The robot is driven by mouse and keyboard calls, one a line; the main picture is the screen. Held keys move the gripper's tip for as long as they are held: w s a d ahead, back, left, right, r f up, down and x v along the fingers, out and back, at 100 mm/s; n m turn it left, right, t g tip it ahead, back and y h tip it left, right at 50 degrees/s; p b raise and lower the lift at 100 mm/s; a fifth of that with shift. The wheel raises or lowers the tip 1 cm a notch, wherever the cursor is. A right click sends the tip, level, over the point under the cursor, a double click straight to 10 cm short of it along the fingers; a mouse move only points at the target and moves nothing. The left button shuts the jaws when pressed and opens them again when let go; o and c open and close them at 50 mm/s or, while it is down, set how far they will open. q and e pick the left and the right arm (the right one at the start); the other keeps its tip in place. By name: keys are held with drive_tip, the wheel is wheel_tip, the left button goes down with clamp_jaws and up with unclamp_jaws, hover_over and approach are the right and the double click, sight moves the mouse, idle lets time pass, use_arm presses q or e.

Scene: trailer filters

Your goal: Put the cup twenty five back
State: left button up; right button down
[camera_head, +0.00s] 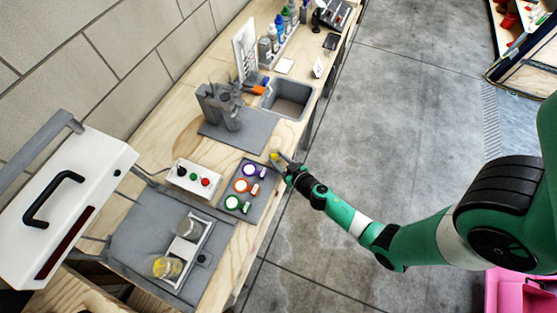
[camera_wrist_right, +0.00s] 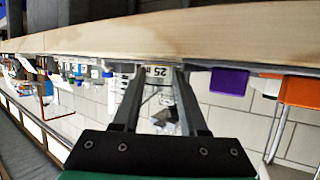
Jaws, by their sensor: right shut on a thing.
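My right gripper (camera_head: 284,164) is at the front edge of the bench, beyond the grey mat with the coloured pieces. It is shut on a small cup (camera_wrist_right: 158,71), whose label reads 25 between the fingers in the right wrist view. In the head view the cup is tiny, with a hint of yellow at the fingertips. The cup's lower part is hard to make out. My left gripper is not in view.

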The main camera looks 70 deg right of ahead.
drive_tip(key=shift+f, duration=0.2)
drive_tip(key=shift+c, duration=2.2)
unclamp_jaws()
drive_tip(key=shift+r, duration=0.35)
drive_tip(key=v, duration=1.2)
drive_tip(key=shift+f, duration=0.2)
drive_tip(key=shift+s, duration=0.1)
